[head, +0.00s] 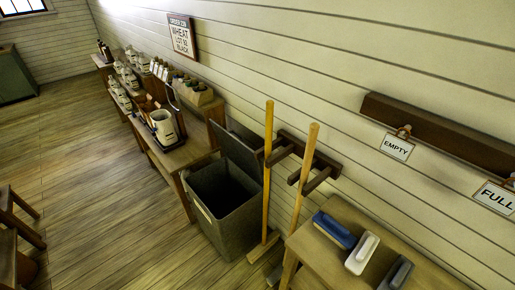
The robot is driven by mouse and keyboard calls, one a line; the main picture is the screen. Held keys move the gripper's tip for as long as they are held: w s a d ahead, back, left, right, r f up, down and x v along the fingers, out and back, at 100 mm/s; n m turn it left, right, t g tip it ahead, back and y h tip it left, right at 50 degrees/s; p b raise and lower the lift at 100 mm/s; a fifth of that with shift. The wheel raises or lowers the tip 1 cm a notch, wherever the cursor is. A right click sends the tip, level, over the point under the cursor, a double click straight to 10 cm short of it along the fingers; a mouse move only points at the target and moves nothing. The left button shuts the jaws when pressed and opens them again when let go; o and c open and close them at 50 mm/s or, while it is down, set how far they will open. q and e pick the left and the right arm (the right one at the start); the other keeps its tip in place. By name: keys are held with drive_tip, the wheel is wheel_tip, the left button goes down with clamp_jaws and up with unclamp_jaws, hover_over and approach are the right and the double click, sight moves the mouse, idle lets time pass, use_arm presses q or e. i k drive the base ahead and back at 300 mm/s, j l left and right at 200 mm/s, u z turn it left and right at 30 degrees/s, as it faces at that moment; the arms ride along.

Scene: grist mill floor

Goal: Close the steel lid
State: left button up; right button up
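A dark grey lid (241,156) stands raised at the back edge of a grey bin (230,229), on the wall side. The bin is open at the top and its inside is dark; I cannot make out any contents. The bin stands on the floor between a wooden bench and a broom rack. A broom handle partly overlaps the lid's right side. Neither of my grippers shows in the head view.
Two upright wooden handles (268,150) (306,165) stand right of the bin by a wall rack (318,160). A small table (300,245) holds brushes. Left, a bench (172,158) holds a white jug (163,128). Floor (110,215) before the bin is clear. Stools stand lower left.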

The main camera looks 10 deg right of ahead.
sight(239, 153)
drive_tip(key=i+j+z, duration=0.1)
drive_tip(key=z, duration=0.35)
drive_tip(key=j+z, duration=0.4)
drive_tip(key=i+j+z, duration=0.1)
drive_tip(key=z, duration=0.35)
drive_tip(key=j+z, duration=0.3)
drive_tip(key=z, duration=0.15)
